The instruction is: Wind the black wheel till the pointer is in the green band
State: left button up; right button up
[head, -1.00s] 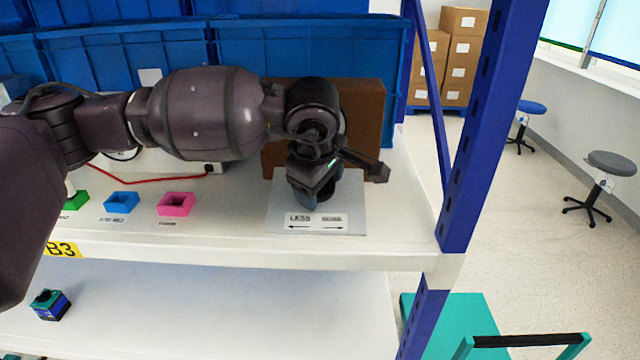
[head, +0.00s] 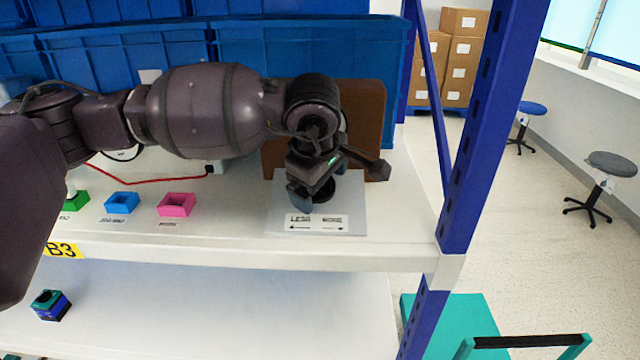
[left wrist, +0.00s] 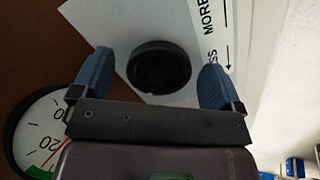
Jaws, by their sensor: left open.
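The black wheel (head: 324,190) lies on a pale plate (head: 352,212) marked LESS and MORE with a two-way arrow. The wheel shows whole in the left wrist view (left wrist: 160,67). My left gripper (head: 314,186) is over the plate at the wheel. Its blue fingers are spread, one on each side of the wheel, with a gap to it in the left wrist view. A white dial (left wrist: 38,125) shows partly at the lower left of that view. Part of its green band (left wrist: 38,172) and a red mark (left wrist: 52,152) show; my gripper hides the rest, so the pointer's reading cannot be told.
A brown panel (head: 368,130) stands behind the plate. Blue crates (head: 310,50) line the back. A blue rack post (head: 480,130) stands at right. The shelf between pink box and plate is clear.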

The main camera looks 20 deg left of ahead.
pick_arm(q)
jog(key=v, duration=1)
jog(key=shift+p, duration=0.4)
jog(key=shift+s, duration=0.1)
